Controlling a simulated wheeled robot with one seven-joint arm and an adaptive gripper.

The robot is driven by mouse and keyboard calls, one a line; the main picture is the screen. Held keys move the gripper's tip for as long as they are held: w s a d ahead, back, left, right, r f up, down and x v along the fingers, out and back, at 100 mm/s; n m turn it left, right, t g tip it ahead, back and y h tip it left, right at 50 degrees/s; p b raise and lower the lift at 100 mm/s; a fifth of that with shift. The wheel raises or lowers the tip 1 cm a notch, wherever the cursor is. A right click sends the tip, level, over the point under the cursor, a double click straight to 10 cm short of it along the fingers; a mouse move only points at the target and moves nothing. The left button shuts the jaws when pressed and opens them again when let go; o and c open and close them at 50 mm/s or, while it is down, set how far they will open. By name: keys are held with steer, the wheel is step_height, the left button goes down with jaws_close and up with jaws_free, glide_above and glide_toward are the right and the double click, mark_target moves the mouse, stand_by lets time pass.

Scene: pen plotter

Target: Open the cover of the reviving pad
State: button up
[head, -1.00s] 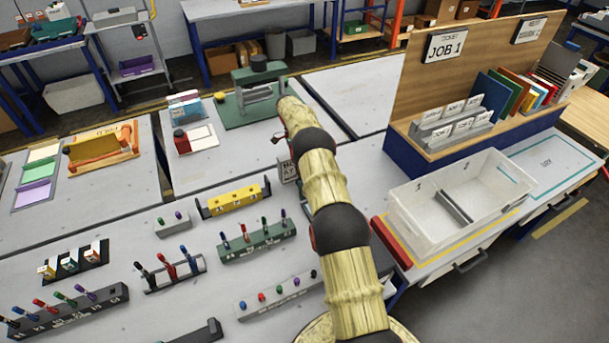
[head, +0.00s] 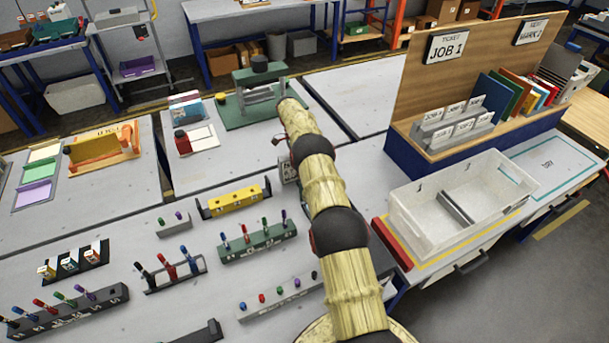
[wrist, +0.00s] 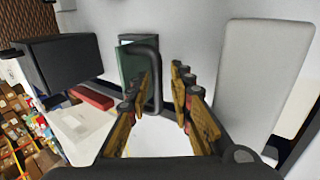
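No label that I can read marks the reviving pad, so I cannot tell for sure which thing it is. My gripper's end is hidden behind my arm in the head view. In the wrist view my gripper (wrist: 166,80) has its two fingers apart, with nothing seen held between them. A dark looped handle (wrist: 156,70) before a green panel (wrist: 131,66) stands close by the left finger.
A green press-like stand (head: 258,92) is near my arm. An orange tray (head: 103,146) lies on the left table. A yellow block (head: 234,200) and marker racks (head: 258,242) lie nearer. A clear bin (head: 425,220) is at right. A dark box (wrist: 62,62) shows in the wrist view.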

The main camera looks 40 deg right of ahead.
steer(key=shift+o, duration=0.4)
steer(key=shift+r, duration=0.15)
step_height(320, 180, up, 10)
stand_by(0.8)
